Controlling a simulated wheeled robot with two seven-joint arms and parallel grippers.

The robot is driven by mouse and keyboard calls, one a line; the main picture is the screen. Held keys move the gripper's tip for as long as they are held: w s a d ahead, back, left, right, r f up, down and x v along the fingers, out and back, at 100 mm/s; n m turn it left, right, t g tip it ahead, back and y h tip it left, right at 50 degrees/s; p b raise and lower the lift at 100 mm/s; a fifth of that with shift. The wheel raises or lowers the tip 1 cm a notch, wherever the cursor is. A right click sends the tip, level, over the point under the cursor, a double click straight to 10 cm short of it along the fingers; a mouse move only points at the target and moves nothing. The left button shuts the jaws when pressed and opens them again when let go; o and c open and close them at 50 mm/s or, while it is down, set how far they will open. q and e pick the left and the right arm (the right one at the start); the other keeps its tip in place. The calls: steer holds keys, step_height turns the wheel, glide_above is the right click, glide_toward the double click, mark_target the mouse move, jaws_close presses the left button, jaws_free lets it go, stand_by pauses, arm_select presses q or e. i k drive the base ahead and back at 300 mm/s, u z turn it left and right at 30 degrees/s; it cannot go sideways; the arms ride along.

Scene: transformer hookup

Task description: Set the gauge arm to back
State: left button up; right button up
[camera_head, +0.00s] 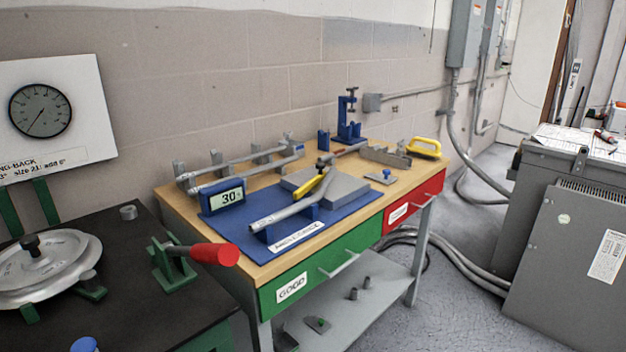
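The gauge stands on a blue mat (234,229) on the wooden-topped workbench (186,220). A label (297,237) at the front of the mat appears to read angle gauge. A yellow arm with a dark end (313,186) is tilted, rising toward the back right; I take it for the gauge arm. A bent grey pipe (284,212) lies beside it over blue supports, in front of a grey block (346,189). A small display (229,197) reads about 30. Neither of my grippers is in view.
A green drawer (318,272) marked GOOD and a red drawer (401,212) face the front. More pipes (240,172) lie on a rack behind. A dark table (120,260) with a red-handled lever (213,254) stands left; a grey cabinet (570,240) stands right.

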mark_target(300, 193)
steer(key=z, duration=1.85)
steer(key=i, duration=1)
steer(key=u, duration=1.65)
